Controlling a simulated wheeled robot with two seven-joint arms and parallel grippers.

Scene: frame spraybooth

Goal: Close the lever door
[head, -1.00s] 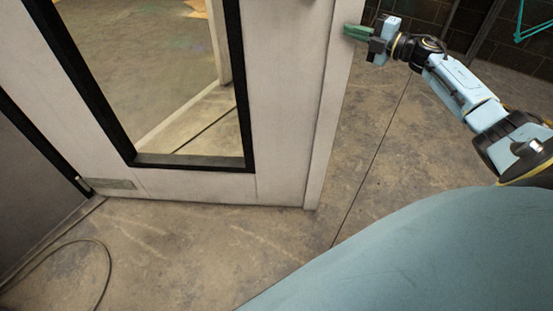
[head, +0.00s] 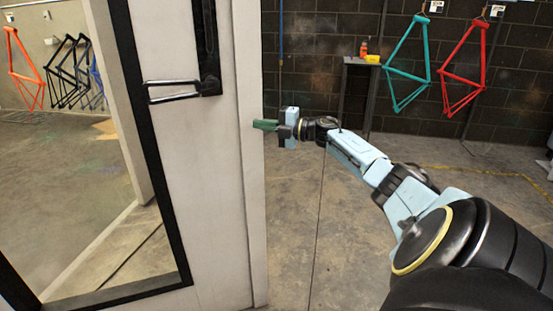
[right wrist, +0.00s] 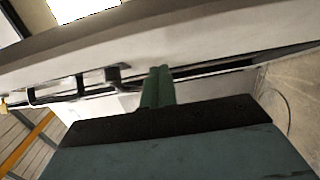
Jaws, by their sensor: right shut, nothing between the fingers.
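The lever door (head: 205,180) is a white panel with a black-framed window, standing at the left and centre of the head view. Its black lever handle (head: 178,91) sticks out to the left from a dark plate. My right gripper (head: 257,125) is shut and empty, its green fingers at the door's right edge. In the right wrist view the shut green fingers (right wrist: 158,85) point at the pale door edge (right wrist: 200,32); I cannot tell whether they touch it. My left gripper is not in view.
Through the window I see an orange bike frame (head: 24,65) and several dark ones. A teal frame (head: 408,65) and a red frame (head: 465,68) hang on the dark block wall. A narrow stand (head: 358,90) holds small bottles. The concrete floor (head: 300,230) right of the door is clear.

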